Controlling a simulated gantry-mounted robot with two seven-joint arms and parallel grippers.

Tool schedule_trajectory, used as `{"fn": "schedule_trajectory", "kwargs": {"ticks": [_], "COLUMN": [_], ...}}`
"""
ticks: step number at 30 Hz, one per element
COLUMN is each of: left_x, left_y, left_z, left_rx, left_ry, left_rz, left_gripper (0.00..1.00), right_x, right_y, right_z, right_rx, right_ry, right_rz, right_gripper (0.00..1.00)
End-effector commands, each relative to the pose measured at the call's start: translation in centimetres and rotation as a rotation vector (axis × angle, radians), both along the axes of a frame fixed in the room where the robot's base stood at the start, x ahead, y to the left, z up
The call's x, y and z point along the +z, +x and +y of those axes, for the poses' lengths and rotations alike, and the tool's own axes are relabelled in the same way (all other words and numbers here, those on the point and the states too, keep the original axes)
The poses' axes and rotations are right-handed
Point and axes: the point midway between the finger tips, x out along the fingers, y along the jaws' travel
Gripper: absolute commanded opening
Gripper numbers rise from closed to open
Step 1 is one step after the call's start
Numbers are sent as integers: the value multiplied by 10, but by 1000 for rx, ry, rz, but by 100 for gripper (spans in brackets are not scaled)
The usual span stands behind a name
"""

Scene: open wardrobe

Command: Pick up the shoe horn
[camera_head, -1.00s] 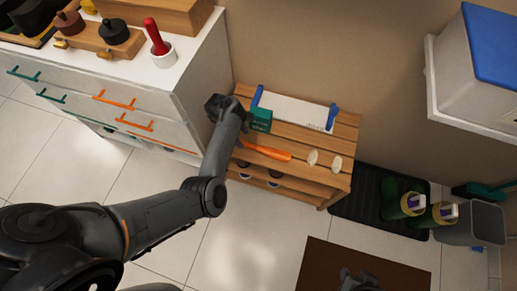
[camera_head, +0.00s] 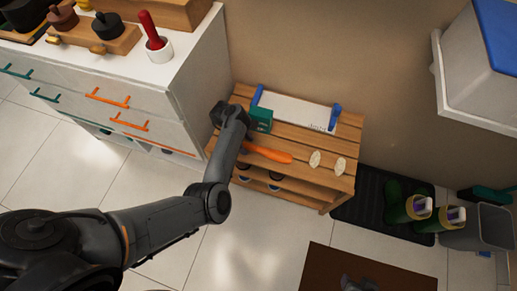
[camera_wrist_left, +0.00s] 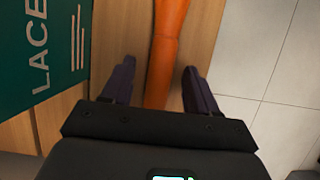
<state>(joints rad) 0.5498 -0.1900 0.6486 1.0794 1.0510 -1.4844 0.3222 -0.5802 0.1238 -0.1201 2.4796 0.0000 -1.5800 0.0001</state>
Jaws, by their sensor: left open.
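The orange shoe horn (camera_head: 268,153) lies on the slatted top of the wooden bench, beside the green laces box (camera_head: 261,118). In the left wrist view the orange shoe horn (camera_wrist_left: 168,40) runs from the top edge down between my fingers. My left gripper (camera_wrist_left: 158,68) is open, one dark finger on each side of it. The laces box (camera_wrist_left: 38,55) is at the left there. In the head view my left wrist (camera_head: 230,115) hides the fingers and the shoe horn's left end. A dark part at the bottom, apparently my right gripper (camera_head: 360,283), is cut off.
A white board with blue ends (camera_head: 295,108) lies at the bench's back. Two pale oval items (camera_head: 327,161) lie on its right. A white drawer cabinet (camera_head: 190,95) stands close left. A black tray (camera_head: 372,208) with green boots is at the right.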

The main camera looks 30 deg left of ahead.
Motion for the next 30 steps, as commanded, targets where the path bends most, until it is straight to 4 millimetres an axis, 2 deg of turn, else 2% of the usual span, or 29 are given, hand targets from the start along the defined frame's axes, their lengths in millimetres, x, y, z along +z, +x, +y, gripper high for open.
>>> {"fn": "schedule_trajectory", "kwargs": {"ticks": [1, 11, 30], "left_x": [0, 0, 0], "left_y": [0, 0, 0], "left_z": [0, 0, 0], "left_rx": [0, 0, 0], "left_ry": [0, 0, 0], "left_rz": [0, 0, 0], "left_gripper": [51, 1, 0], "right_x": [0, 0, 0], "right_y": [0, 0, 0], "right_z": [0, 0, 2], "right_rx": [0, 0, -5], "right_ry": [0, 0, 7], "right_rz": [0, 0, 0], "right_gripper": [43, 43, 43]}}
